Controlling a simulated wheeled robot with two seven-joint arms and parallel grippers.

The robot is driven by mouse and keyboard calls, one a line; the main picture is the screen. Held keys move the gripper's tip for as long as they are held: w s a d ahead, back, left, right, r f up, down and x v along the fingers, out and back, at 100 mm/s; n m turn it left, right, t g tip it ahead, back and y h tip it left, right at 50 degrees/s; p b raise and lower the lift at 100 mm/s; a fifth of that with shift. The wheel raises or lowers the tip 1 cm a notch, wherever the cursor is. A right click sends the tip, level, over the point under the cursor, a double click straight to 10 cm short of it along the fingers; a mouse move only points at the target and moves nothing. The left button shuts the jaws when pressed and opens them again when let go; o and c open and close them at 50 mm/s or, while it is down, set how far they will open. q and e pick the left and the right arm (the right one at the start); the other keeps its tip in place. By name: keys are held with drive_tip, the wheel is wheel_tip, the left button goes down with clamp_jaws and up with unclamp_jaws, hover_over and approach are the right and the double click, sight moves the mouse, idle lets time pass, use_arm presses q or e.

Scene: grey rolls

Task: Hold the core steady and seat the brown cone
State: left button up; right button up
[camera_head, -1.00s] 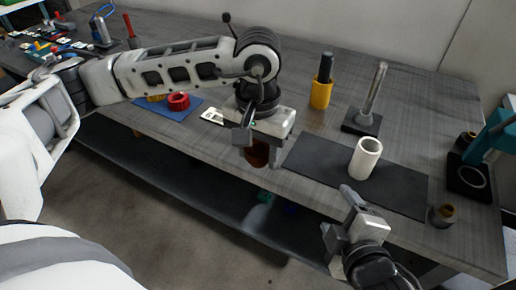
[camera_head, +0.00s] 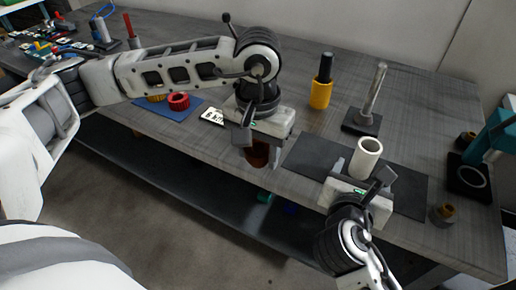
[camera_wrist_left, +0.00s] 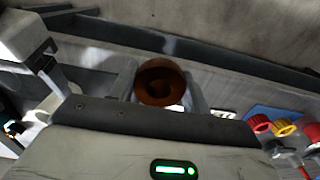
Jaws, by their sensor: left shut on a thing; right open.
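The white hollow core (camera_head: 367,158) stands upright on the dark mat (camera_head: 305,158), its open end up. My right gripper (camera_head: 358,177) is open at the core's near side, its fingers spread to either side; I cannot tell whether they touch it. My left gripper (camera_head: 258,147) is shut on the brown cone (camera_head: 257,157), held at the bench's front edge, left of the mat. The left wrist view shows the brown cone (camera_wrist_left: 160,84) between the fingers, its round hollow end facing the camera. The gripper body partly hides the cone in the head view.
Behind the mat stand a yellow holder (camera_head: 320,95) with a black rod and a metal post (camera_head: 375,92) on a dark base. A teal device (camera_head: 492,140) and a small brown-topped piece (camera_head: 443,214) are at the right. Red and yellow rings (camera_head: 178,100) lie on a blue mat.

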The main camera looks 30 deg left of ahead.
sight(364, 162)
drive_tip(key=x, duration=0.8)
drive_tip(key=shift+w+f, duration=0.1)
drive_tip(key=shift+w, duration=0.15)
drive_tip(key=c, duration=1.1)
use_arm(q)
drive_tip(key=w+d+r, duration=0.4)
drive_tip(key=w+d, duration=0.3)
drive_tip(key=d, duration=0.2)
drive_tip(key=w+d+r, duration=0.4)
drive_tip(key=w+d, duration=0.3)
drive_tip(key=d, duration=0.3)
drive_tip(key=shift+w+m, duration=0.25)
drive_tip(key=shift+m, duration=0.15)
